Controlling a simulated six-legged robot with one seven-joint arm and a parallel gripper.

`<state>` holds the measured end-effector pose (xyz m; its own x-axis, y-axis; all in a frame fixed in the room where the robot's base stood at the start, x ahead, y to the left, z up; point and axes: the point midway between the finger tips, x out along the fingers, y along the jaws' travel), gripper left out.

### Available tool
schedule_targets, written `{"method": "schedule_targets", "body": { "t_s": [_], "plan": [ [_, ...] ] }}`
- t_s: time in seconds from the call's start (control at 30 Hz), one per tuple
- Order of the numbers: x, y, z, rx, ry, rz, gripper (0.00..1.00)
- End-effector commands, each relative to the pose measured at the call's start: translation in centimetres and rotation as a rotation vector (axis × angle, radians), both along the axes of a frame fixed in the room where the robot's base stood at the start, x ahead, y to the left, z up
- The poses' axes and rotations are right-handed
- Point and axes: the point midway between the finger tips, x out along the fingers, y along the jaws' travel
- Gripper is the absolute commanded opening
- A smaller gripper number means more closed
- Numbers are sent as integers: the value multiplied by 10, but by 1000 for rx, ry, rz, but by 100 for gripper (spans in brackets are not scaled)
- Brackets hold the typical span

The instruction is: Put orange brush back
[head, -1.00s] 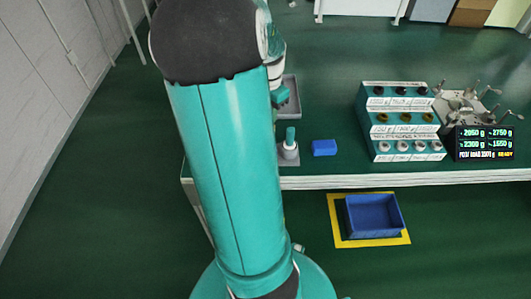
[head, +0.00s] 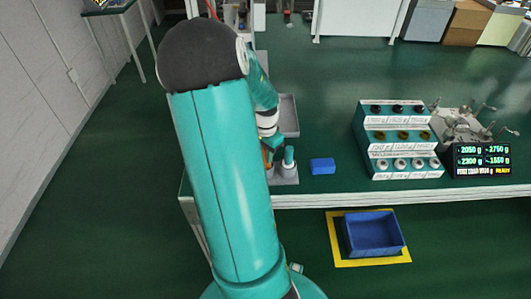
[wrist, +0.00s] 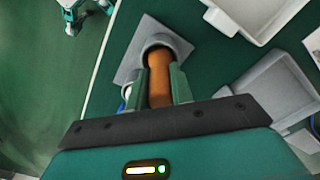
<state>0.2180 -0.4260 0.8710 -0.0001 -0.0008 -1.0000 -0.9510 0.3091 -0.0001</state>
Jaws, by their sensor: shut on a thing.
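The orange brush (wrist: 159,88) is between the two fingers of my gripper (wrist: 160,84), which is shut on it. In the wrist view its far end lines up with the round opening of a grey holder (wrist: 126,65) and seems to be in it; how deep, I cannot tell. In the head view only a sliver of orange (head: 267,158) shows beside my arm, below my gripper (head: 270,146).
A blue block (head: 322,166) lies right of the holder. A grey tray (head: 289,115) is behind it. A teal stepped rack (head: 402,140) and a display (head: 482,160) stand further right. A blue bin (head: 373,234) is on the floor in front.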

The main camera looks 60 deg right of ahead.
Motion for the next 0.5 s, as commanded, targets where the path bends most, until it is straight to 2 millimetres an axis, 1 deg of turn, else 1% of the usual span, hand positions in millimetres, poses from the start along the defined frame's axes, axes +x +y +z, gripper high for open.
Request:
{"method": "schedule_targets", "body": {
  "t_s": [0.23,0.27,0.3,0.33,0.37,0.5],
  "plan": [
    [0,0,-5,0,0,0,0],
    [0,0,-5,0,0,1,26],
    [0,0,-5,0,0,0,34],
    [0,0,-5,0,0,0,40],
    [0,0,-5,0,0,0,44],
    [0,0,-5,0,0,0,44]
  ]
}}
